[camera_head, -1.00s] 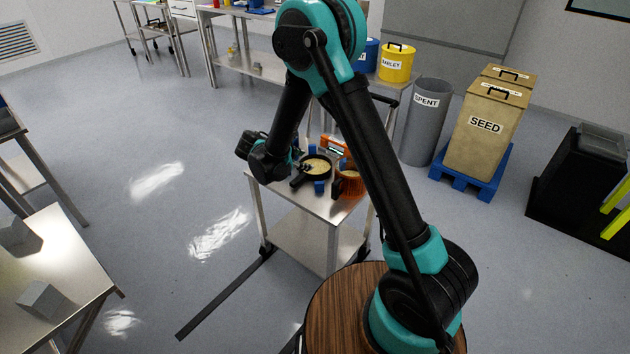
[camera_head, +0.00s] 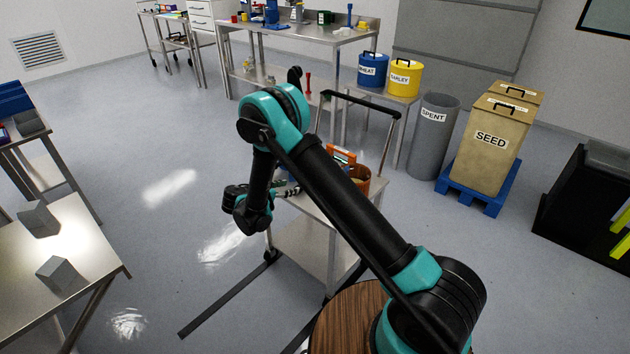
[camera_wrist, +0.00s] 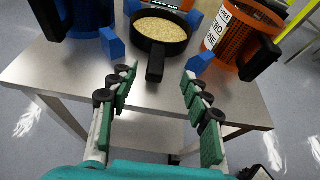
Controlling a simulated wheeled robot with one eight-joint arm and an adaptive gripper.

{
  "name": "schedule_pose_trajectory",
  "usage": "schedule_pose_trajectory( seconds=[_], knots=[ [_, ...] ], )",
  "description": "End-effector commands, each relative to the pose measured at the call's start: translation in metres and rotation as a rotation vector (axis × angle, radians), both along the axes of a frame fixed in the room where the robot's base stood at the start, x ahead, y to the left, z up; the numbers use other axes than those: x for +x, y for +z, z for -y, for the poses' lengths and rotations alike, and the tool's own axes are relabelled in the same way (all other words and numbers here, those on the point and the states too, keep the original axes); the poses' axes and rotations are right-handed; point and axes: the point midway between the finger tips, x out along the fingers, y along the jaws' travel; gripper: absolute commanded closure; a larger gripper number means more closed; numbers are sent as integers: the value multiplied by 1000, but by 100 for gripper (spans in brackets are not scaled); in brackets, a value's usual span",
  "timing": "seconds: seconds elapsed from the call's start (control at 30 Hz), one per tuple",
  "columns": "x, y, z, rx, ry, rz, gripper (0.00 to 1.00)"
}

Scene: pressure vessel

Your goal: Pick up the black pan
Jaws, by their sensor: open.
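In the wrist view the black pan (camera_wrist: 158,42) holds pale grain and sits on a steel cart top (camera_wrist: 238,100). Its black handle (camera_wrist: 155,66) points toward me. My gripper (camera_wrist: 159,76) is open, with the handle's end between and slightly beyond its green-padded fingers; I see no contact. Blue blocks (camera_wrist: 199,63) stand around the pan. In the head view my arm hides the pan, and my gripper (camera_head: 288,191) is over the cart's left side.
An orange perforated container (camera_wrist: 232,36) with a label and black handle stands close right of the pan. A blue container (camera_wrist: 82,14) stands at left. In the head view, the cart's push bar (camera_head: 360,101) rises behind. Open floor lies left of the cart.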

Motion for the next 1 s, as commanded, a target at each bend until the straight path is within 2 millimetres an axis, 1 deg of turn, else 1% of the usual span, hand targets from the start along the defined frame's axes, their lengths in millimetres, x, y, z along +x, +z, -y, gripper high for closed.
schedule_pose_trajectory(
  seconds=[0.1,0.23,0.33,0.57,0.83,0.9,1.0],
  knots=[
    [18,-9,15,1,-4,1,52],
    [32,-18,26,0,-2,0,52],
    [39,-21,31,0,-1,0,52],
    [47,-26,36,2,-2,0,52],
    [74,-44,53,1,-2,1,52],
    [79,-46,57,0,-2,0,52],
    [81,-47,59,0,-1,0,52]
  ],
)
